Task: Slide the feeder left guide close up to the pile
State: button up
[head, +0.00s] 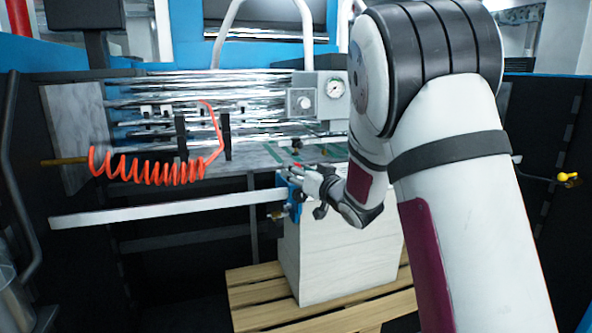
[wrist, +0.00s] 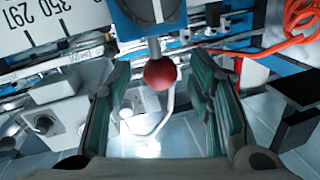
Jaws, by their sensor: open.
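The feeder left guide appears to be the blue block (head: 291,197) on a long pale bar (head: 160,211), at the top left edge of the white pile (head: 345,258). In the wrist view a blue block (wrist: 150,14) carries a stem with a red ball knob (wrist: 160,73). My gripper (head: 312,185) is at the blue block in the head view, partly hidden by its own links. In the wrist view my gripper (wrist: 163,88) is open, with the red knob between its fingers and visible space on both sides. The exact gap between guide and pile is hidden.
The pile stands on a wooden pallet (head: 255,302). A coiled orange hose (head: 150,170) hangs in front of the metal rollers (head: 200,88). A numbered scale (wrist: 50,25) lies at the wrist view's upper left. A dark bracket (wrist: 300,95) stands at its right.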

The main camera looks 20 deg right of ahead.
jog(key=s+d, duration=0.2)
jog(key=s, duration=0.7)
jog(key=shift+s, duration=0.4)
jog(key=s+a+f+g+h, duration=0.1)
jog(key=s+g, duration=0.3)
jog(key=s, duration=0.7)
jog(key=s+a+f+g+h, duration=0.1)
jog(key=s+a+g, duration=0.3)
jog(key=s, duration=0.8)
jog(key=s+a+f+g+h, duration=0.1)
jog(key=s+a+g, duration=0.2)
jog(key=s, duration=0.9)
jog(key=shift+s+g, duration=0.25)
jog(key=shift+g, duration=0.75)
jog(key=shift+w+f, duration=0.1)
